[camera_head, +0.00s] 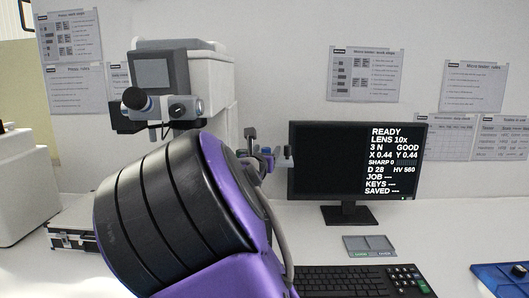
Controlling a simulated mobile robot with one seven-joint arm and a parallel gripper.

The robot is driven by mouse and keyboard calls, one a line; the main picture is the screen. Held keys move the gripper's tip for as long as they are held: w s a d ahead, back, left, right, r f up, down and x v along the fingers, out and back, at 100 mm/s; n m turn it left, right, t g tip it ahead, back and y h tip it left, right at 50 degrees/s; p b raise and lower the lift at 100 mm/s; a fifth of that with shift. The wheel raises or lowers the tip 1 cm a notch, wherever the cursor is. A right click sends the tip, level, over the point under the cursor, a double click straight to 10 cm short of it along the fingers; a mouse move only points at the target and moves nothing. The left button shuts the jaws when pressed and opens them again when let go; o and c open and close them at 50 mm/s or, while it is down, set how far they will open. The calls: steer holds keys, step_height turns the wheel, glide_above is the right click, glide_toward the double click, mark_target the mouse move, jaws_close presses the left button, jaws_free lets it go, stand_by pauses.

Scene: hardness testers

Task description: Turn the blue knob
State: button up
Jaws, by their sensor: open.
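The hardness tester (210,85) stands at the back left, white with a grey screen head and a dark eyepiece. My purple and black arm hides its lower part. My gripper (269,143) is small and partly hidden beyond my arm, between the tester and the monitor; its dark finger parts stand apart. A small bluish part (266,152) shows close to the gripper. I cannot tell whether it is the blue knob or part of my wrist, nor whether anything touches it. No other blue knob shows clearly.
A monitor (307,180) with readouts stands right of the gripper.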

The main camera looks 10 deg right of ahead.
jaws_close()
steer(key=shift+r+h+p, duration=0.2)
steer(key=shift+h+p, duration=0.1)
steer(key=shift+p, duration=0.65)
steer(key=shift+r+m+p, duration=0.1)
steer(key=shift+m+p, duration=0.3)
steer(key=shift+p, duration=0.3)
steer(key=m+g+h+p, duration=0.1)
steer(key=h+p, duration=0.1)
steer(key=p, duration=0.2)
steer(key=m+g+h+p, duration=0.1)
steer(key=h+p, duration=0.1)
steer(key=shift+f+m+g+p, duration=0.2)
steer(key=shift+m+g+p, duration=0.1)
steer(key=shift+m+g, duration=0.1)
steer(key=shift+f+m+g+h, duration=0.15)
steer(key=shift+m+g+h, duration=0.85)
steer(key=shift+g+h, duration=0.15)
steer(key=shift+m+g+h, duration=0.3)
steer(key=shift+g+h, duration=0.05)
